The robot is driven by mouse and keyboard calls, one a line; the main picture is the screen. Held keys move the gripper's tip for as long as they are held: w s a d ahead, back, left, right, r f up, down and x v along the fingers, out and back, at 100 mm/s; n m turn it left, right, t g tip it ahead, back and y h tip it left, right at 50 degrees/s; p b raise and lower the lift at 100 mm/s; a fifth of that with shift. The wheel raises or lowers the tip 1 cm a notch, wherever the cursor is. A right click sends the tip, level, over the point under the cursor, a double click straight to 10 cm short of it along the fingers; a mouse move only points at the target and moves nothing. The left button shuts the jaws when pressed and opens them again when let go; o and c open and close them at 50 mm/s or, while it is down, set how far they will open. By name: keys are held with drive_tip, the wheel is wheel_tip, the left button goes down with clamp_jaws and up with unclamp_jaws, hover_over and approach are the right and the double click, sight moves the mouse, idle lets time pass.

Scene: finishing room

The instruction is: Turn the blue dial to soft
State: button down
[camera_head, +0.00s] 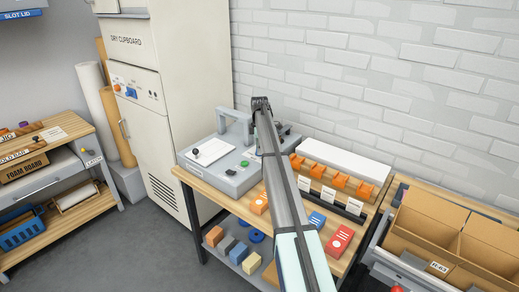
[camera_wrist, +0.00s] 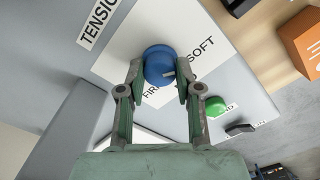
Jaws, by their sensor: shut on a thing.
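The blue dial (camera_wrist: 157,60) is a round knob on a white plate in the wrist view. Its pale pointer mark faces the lower right, between the partly covered FIRM label (camera_wrist: 150,93) and the SOFT label (camera_wrist: 197,52). My gripper (camera_wrist: 159,67) is shut on the dial, one finger on each side. The dial sits on a grey machine (camera_head: 232,185) on the wooden bench in the head view. There my arm hides the dial and my fingers.
A green button (camera_wrist: 215,106) and a black switch (camera_wrist: 240,129) lie close to the right finger. A TENSION label (camera_wrist: 97,19) is beside the plate. Orange holders (camera_head: 338,180) stand right of my arm; a cupboard (camera_head: 185,60) stands behind left.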

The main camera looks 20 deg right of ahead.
drive_tip(key=shift+s, duration=0.1)
idle(0.4)
drive_tip(key=c, duration=0.8)
unclamp_jaws()
wheel_tip(320, 180, up, 12)
